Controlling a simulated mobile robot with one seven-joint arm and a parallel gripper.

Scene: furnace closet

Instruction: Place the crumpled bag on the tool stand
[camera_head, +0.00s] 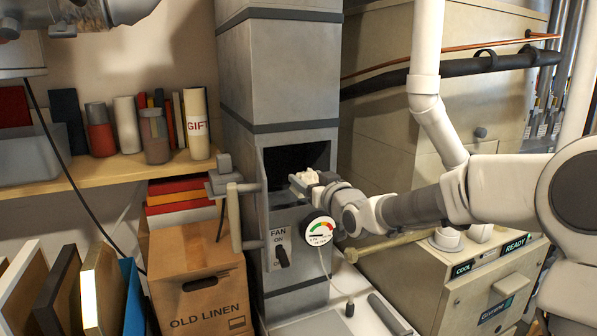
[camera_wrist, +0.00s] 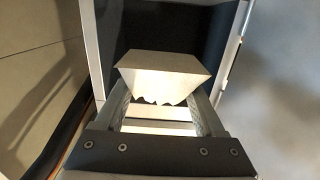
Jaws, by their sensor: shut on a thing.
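My gripper (camera_head: 306,183) is at the mouth of a dark square opening (camera_head: 290,160) in the grey column. In the wrist view my gripper (camera_wrist: 160,108) is shut on a pale, angular thing with a jagged lower edge, which looks like the crumpled bag (camera_wrist: 165,78). The bag sits between the fingers, in front of the dark opening. In the head view it is small and hard to tell from the fingertips. A white-topped surface (camera_head: 345,306) with a few grey tools on it, perhaps the tool stand, is at the bottom centre, below my gripper.
A round gauge (camera_head: 321,231) with a cable is just below my wrist. The opened grey door (camera_head: 233,205) is left of the opening. An "OLD LINEN" box (camera_head: 198,285) stands at lower left, under a shelf (camera_head: 110,172). A beige unit (camera_head: 490,290) is at right.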

